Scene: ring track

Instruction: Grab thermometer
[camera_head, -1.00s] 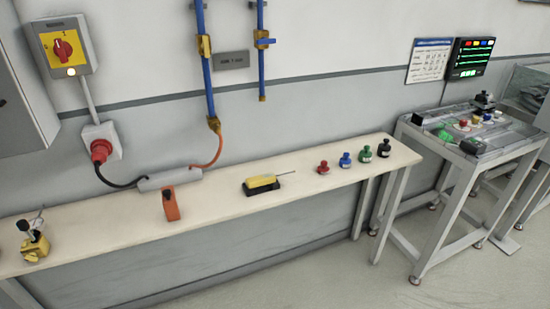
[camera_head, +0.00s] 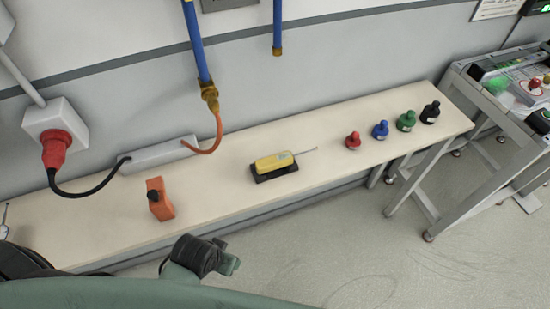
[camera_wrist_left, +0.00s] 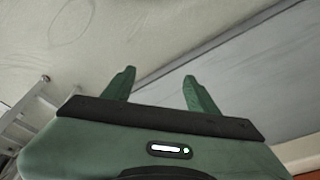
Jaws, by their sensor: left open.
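The thermometer, a yellow body with a thin metal probe pointing right, (camera_head: 275,161) lies on a small black holder (camera_head: 276,174) in the middle of the bench in the head view. My left gripper (camera_wrist_left: 160,73) shows in the left wrist view with its two green fingers apart and nothing between them. Floor and a grey panel lie beyond the fingers; the thermometer is not in that view. In the head view, part of my green arm crosses the lower left, in front of the bench and well short of the thermometer. My right gripper is not in view.
The long pale bench (camera_head: 220,178) also holds an orange device (camera_head: 160,200) at left and red, blue, green and black knobbed pieces (camera_head: 381,129) at right. A power strip (camera_head: 158,156) with cables lies along the wall. A metal table (camera_head: 500,105) stands at far right.

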